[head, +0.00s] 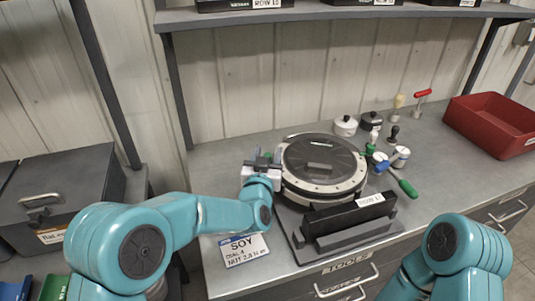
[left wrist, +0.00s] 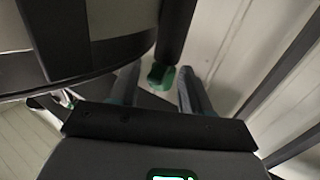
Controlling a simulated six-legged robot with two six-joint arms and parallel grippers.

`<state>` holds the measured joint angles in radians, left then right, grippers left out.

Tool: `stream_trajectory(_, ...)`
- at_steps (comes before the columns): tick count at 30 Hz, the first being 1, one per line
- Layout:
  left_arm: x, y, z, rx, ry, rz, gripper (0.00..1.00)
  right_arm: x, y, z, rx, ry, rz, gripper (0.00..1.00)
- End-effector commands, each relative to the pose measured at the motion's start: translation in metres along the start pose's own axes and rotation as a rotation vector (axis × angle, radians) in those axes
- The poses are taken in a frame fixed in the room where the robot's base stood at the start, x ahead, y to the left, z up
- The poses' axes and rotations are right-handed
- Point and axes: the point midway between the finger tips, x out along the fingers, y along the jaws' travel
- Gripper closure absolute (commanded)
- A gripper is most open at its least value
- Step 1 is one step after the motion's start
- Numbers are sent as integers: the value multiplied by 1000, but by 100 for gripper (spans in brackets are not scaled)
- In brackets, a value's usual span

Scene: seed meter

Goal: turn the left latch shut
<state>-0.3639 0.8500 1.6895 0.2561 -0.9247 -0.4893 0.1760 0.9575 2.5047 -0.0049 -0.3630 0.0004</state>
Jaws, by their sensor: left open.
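The seed meter is a round dark-lidded housing (head: 320,165) with a pale rim, standing on the bench. My left gripper (head: 262,160) is at the left side of its rim. In the left wrist view its two fingers (left wrist: 158,90) are open and apart. A green-tipped dark piece, which looks like the left latch (left wrist: 161,76), shows between the fingers; I cannot tell whether they touch it. In the head view the gripper hides this latch. A green piece (head: 380,161) shows at the meter's right side. My right gripper is out of view.
A black holder labelled ROW 11 (head: 345,218) stands in front of the meter. A SOY card (head: 244,249) lies at front left. Several small knobs and pots stand behind right, with a red bin (head: 495,122) further right. A shelf (head: 340,13) hangs above.

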Motion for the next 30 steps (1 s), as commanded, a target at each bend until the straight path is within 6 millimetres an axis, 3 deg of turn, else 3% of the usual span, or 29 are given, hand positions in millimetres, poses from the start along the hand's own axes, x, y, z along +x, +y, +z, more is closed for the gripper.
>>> stream_trajectory(2, 0, 0, 0, 0, 0, 0, 52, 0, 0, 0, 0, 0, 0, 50)
stream_trajectory(3, 0, 0, 0, 0, 0, 0, 59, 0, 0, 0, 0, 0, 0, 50)
stream_trajectory(7, 0, 0, 0, 0, 1, 0, 100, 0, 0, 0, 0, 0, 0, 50)
stream_trajectory(14, 0, 1, 0, -2, 5, -37, 100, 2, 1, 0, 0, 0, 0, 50)
stream_trajectory(24, 1, 2, -3, -2, 5, -329, 100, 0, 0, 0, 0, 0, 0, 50)
stream_trajectory(30, 0, 0, -2, 0, 3, -400, 100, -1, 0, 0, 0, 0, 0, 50)
